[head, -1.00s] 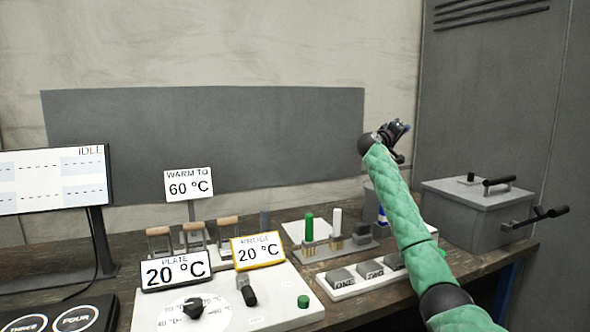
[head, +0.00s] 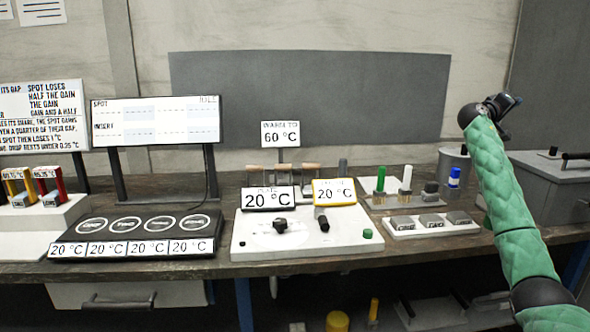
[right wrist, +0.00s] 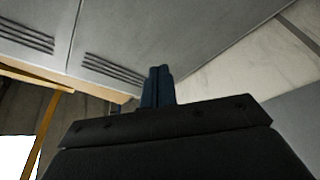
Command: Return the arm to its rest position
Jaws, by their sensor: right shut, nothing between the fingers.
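My right arm, in a green padded sleeve, rises at the right of the head view. Its gripper (head: 508,103) is raised above the right end of the bench, in front of the grey wall cabinet, apart from everything on the bench. In the right wrist view the two dark blue fingers (right wrist: 158,87) are together with nothing between them, and they point up toward the grey cabinet. My left gripper is in neither view.
A grey lidded box (head: 548,180) stands behind my arm.

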